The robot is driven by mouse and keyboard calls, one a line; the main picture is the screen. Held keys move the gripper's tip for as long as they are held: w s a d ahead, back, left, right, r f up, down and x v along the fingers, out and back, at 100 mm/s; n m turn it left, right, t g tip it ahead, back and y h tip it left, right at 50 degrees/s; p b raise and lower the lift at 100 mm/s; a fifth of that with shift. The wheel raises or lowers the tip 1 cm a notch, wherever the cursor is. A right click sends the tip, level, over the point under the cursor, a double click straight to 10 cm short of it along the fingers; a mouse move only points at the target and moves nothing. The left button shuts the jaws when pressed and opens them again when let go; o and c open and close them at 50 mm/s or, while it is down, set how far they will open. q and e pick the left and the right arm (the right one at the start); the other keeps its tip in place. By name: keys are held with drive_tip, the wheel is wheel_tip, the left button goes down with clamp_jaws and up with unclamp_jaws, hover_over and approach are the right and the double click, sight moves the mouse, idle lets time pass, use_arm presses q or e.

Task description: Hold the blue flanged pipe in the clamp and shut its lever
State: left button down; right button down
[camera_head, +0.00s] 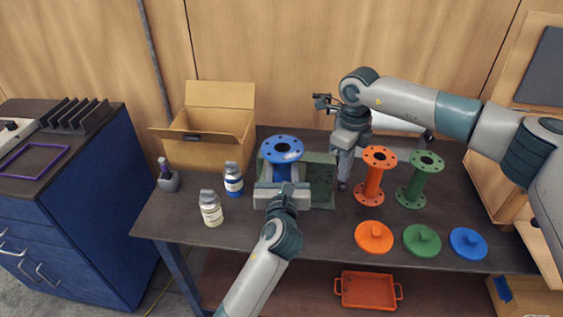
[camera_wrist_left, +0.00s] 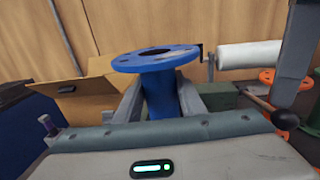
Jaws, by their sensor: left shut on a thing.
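The blue flanged pipe (camera_head: 284,149) stands upright at the green clamp (camera_head: 322,172) on the table. My left gripper (camera_head: 282,190) is shut on the pipe, its two fingers on either side of the tube below the top flange. The left wrist view also shows the pipe (camera_wrist_left: 160,92) between these fingers. How the pipe sits in the clamp is hidden. The clamp's lever has a dark ball knob (camera_wrist_left: 285,119). My right gripper (camera_head: 344,172) points down beside the clamp's right end, close to the lever; its finger gap is not clear.
An orange flanged pipe (camera_head: 372,178) and a green one (camera_head: 419,182) stand to the right. Orange, green and blue (camera_head: 468,242) lids lie in front of them. Two bottles (camera_head: 211,207) and an open cardboard box (camera_head: 212,135) are at left.

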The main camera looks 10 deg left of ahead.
use_arm(q)
drive_tip(key=shift+d, duration=0.2)
use_arm(e)
drive_tip(key=shift+s+f, duration=0.2)
drive_tip(key=shift+f, duration=0.35)
drive_tip(key=shift+r, duration=0.15)
drive_tip(key=shift+r, duration=2.9)
use_arm(q)
drive_tip(key=c, duration=1.1)
unclamp_jaws()
drive_tip(key=shift+w+d, duration=0.15)
drive_tip(key=shift+d, duration=0.05)
use_arm(e)
drive_tip(key=shift+w+d+f, duration=0.1)
drive_tip(key=shift+w+d, duration=0.05)
drive_tip(key=shift+d, duration=0.15)
use_arm(q)
drive_tip(key=shift+f, duration=0.2)
drive_tip(key=shift+a, duration=0.1)
use_arm(e)
drive_tip(key=shift+a, duration=0.1)
